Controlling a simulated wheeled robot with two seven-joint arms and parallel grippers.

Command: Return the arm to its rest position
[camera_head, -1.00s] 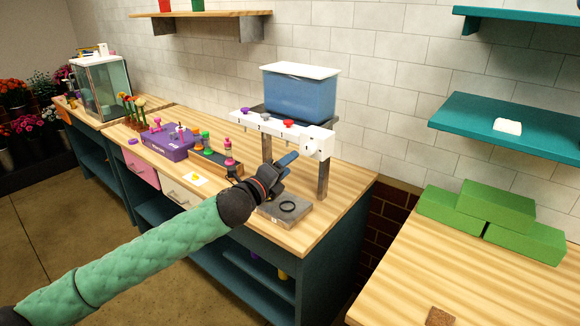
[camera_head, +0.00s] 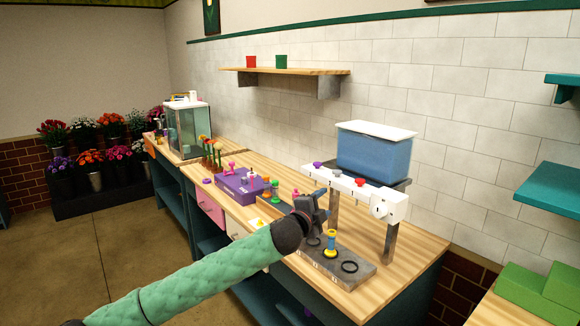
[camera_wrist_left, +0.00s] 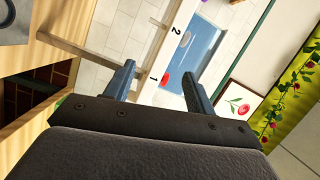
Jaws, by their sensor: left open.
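My left arm comes in from the lower left in the head view. Its gripper (camera_head: 312,207) is over the wooden counter, in front of the white dispenser rail. In the left wrist view the two fingers of my left gripper (camera_wrist_left: 160,85) stand apart with nothing between them. Beyond them show the white rail with its numbers, a red knob (camera_wrist_left: 165,79) and the blue tank (camera_wrist_left: 190,50), all apart from the fingers. My right gripper is in neither view.
Just beyond my gripper are a grey base plate (camera_head: 313,262) with a black ring (camera_head: 349,267) and a yellow-and-blue spool-like piece (camera_head: 331,243). A purple box (camera_head: 240,187) stands left. Green blocks (camera_head: 535,290) lie at the lower right.

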